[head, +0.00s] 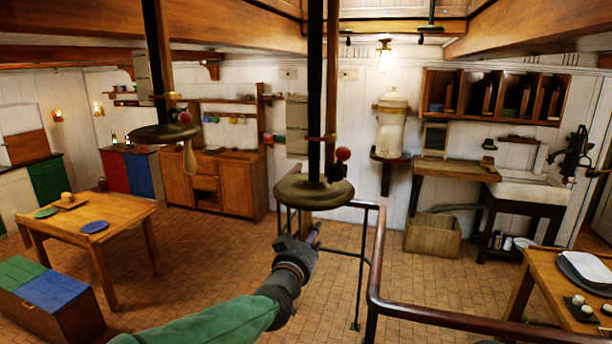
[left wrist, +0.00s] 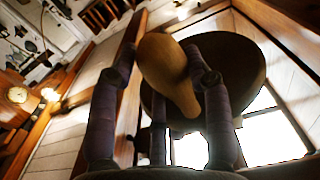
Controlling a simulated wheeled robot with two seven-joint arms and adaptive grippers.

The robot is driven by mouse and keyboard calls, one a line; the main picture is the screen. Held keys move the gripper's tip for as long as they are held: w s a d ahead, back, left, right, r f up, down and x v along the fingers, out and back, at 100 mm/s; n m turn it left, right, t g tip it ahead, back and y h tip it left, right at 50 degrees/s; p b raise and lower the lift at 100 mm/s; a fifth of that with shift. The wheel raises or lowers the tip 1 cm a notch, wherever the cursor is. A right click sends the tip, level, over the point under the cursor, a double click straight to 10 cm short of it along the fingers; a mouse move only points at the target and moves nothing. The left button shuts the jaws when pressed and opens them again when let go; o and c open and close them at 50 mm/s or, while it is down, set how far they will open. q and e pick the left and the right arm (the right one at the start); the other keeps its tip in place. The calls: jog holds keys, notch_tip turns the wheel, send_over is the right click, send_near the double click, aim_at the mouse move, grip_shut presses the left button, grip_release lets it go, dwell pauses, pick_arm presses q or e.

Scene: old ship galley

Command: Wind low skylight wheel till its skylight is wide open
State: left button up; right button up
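The low skylight wheel (head: 313,192) is a dark round disc on the nearer hanging post, with a red knob (head: 343,153) just above it. My left gripper (head: 314,234) is just under this wheel. The skylight's opening is not clear in the head view. My right gripper is not in view.
A second wheel (head: 165,133) with a wooden handle (head: 190,160) hangs on a post to the left. A dark railing (head: 374,285) stands close on the right. A wooden table (head: 130,212) stands at left. Bare tiled floor (head: 225,245) lies between the table and railing.

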pick_arm(q)
jog(key=shift+d+f, duration=0.1)
jog(key=shift+f, duration=0.15)
